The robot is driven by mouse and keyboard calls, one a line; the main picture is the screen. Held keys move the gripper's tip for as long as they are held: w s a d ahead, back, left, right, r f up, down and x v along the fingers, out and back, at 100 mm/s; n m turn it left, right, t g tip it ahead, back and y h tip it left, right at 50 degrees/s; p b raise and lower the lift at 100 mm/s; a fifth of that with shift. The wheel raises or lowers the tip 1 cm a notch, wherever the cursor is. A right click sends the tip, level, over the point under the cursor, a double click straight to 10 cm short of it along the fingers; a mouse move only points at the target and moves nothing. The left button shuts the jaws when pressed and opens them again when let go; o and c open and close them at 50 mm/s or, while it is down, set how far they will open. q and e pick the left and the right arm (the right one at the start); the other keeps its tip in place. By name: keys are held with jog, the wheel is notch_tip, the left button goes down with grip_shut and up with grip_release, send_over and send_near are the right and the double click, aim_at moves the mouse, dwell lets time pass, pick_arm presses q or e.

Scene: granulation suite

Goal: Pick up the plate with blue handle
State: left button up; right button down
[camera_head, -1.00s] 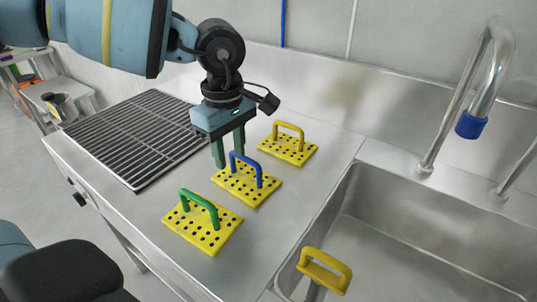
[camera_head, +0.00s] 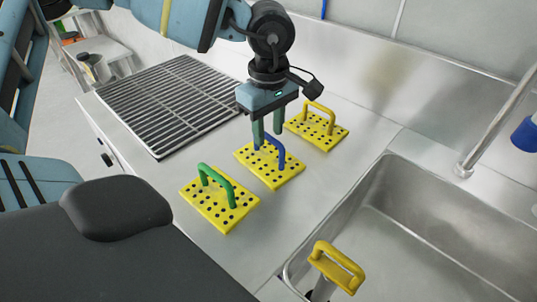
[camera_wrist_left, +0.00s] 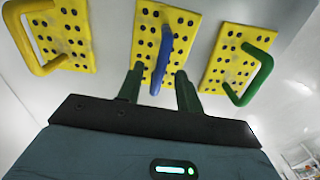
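The yellow perforated plate with blue handle (camera_head: 262,172) lies on the steel counter between two similar plates. Its blue handle (camera_head: 274,144) stands upright on it. My left gripper (camera_head: 267,138) points down over this plate, with its green fingers at the handle's near height. In the left wrist view the blue handle (camera_wrist_left: 162,62) lies between the two open fingers (camera_wrist_left: 160,85), with gaps on both sides. The fingers are apart and do not hold it. My right gripper is not in view.
The plate with green handle (camera_head: 210,205) lies in front, and the plate with yellow handle (camera_head: 325,132) lies behind. A metal grate (camera_head: 170,98) is at left. A sink (camera_head: 420,235) with a yellow-handled tool (camera_head: 337,265) at its edge is at right.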

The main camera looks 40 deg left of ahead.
aim_at(271, 162)
pick_arm(q)
jog(key=shift+f+p, duration=0.4)
jog(key=shift+f, duration=1.95)
grip_shut()
